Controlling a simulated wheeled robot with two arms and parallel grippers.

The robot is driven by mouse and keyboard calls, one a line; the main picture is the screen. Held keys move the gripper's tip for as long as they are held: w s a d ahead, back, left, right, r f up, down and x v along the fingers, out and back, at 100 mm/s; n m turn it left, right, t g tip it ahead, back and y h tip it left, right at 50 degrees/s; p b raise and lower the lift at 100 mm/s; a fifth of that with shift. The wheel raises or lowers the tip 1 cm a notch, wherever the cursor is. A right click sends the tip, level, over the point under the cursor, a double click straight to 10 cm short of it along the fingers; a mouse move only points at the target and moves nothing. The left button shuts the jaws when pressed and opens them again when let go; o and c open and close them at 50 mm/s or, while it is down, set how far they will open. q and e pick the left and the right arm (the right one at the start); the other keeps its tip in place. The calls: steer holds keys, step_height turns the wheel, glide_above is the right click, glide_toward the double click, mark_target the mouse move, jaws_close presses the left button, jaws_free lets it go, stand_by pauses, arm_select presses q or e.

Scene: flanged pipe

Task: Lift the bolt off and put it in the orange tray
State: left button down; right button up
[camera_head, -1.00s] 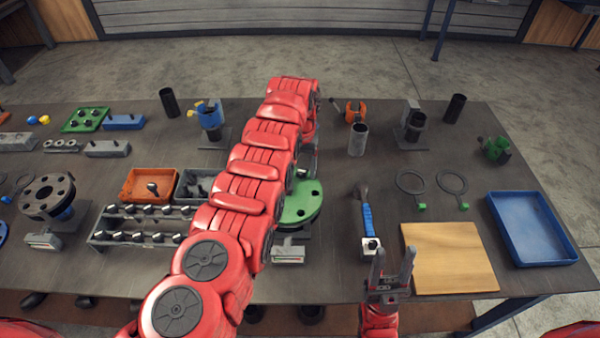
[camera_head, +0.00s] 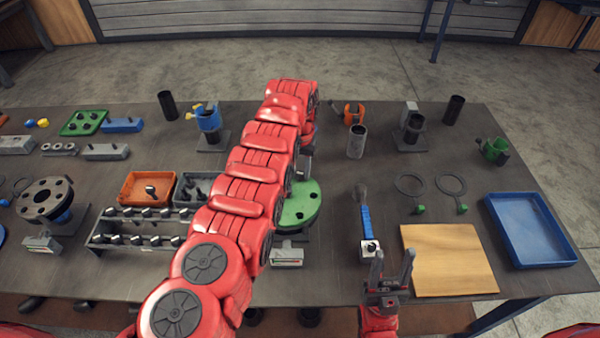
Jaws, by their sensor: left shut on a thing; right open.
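The orange tray (camera_head: 129,196) stands left of the middle, with one bolt (camera_head: 151,190) lying in it. The green flange (camera_head: 309,208) sits right of my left arm, which covers part of it. A dark hole shows in its top. My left gripper (camera_head: 304,166) hangs below the arm's end, above the far edge of the green flange. It is mostly hidden by the arm. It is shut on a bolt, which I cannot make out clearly. My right gripper (camera_head: 391,270) is open and empty at the front edge, left of the wooden board.
A grey divided tray (camera_head: 186,190) adjoins the orange tray. A rack of several bolts (camera_head: 98,238) stands in front of them. A grey tube (camera_head: 356,141) stands behind.

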arm_select(q)
steer(key=shift+r, duration=0.1)
steer(key=shift+w+d+r+b, duration=0.1)
steer(key=shift+r+b, duration=0.2)
steer(key=shift+r, duration=0.2)
step_height(320, 180, up, 6)
steer(key=shift+r+b, duration=0.2)
steer(key=shift+b, duration=0.95)
step_height(320, 180, up, 2)
steer(key=p, duration=0.2)
steer(key=shift+r+p, duration=0.25)
steer(key=shift+p, duration=0.15)
step_height(320, 180, up, 5)
steer(key=p, duration=0.5)
glide_above(300, 173)
